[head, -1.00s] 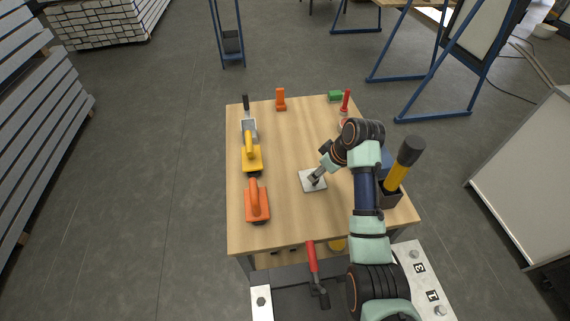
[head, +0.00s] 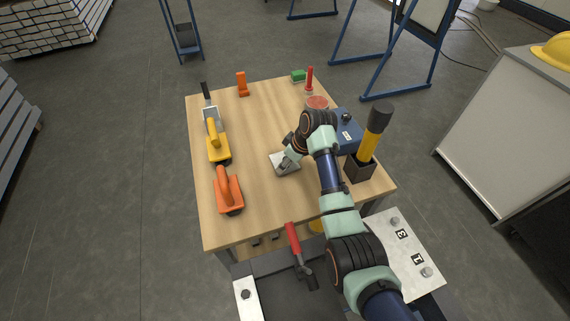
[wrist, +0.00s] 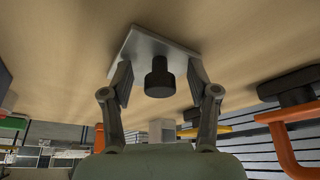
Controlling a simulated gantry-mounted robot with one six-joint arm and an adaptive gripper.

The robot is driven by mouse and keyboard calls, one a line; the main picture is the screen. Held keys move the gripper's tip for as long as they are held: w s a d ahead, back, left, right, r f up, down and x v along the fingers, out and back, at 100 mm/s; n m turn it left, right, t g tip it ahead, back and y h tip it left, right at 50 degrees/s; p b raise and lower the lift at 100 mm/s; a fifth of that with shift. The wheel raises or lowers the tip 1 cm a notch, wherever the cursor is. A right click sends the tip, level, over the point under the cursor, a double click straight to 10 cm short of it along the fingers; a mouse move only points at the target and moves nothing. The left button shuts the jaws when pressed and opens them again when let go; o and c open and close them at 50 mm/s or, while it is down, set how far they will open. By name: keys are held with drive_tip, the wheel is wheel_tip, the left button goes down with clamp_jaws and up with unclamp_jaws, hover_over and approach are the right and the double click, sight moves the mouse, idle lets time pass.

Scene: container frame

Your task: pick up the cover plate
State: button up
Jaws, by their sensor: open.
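The cover plate (head: 283,168) is a flat, light grey square lying on the wooden table, near its middle. In the wrist view the plate (wrist: 143,44) has a dark round knob (wrist: 159,80) standing up from its face. My gripper (head: 288,160) is over the plate in the head view and hides part of it. In the wrist view my gripper (wrist: 160,84) is open, with one finger on each side of the knob and the tips near the plate. I cannot tell whether the fingers touch the plate or the knob.
Orange (head: 228,192) and yellow (head: 217,148) tools lie along the table's left side. A blue box (head: 347,134) and a dark holder (head: 359,168) with a yellow-and-black handle stand at right. The table between the plate and left-hand tools is clear.

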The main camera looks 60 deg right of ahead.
drive_tip(key=shift+c, duration=0.4)
clamp_jaws()
drive_tip(key=shift+r, duration=0.1)
wheel_tip(320, 180, up, 20)
drive_tip(key=p, duration=0.7)
drive_tip(key=c, duration=0.6)
unclamp_jaws()
drive_tip(key=c, duration=0.5)
drive_tip(key=shift+o, duration=0.2)
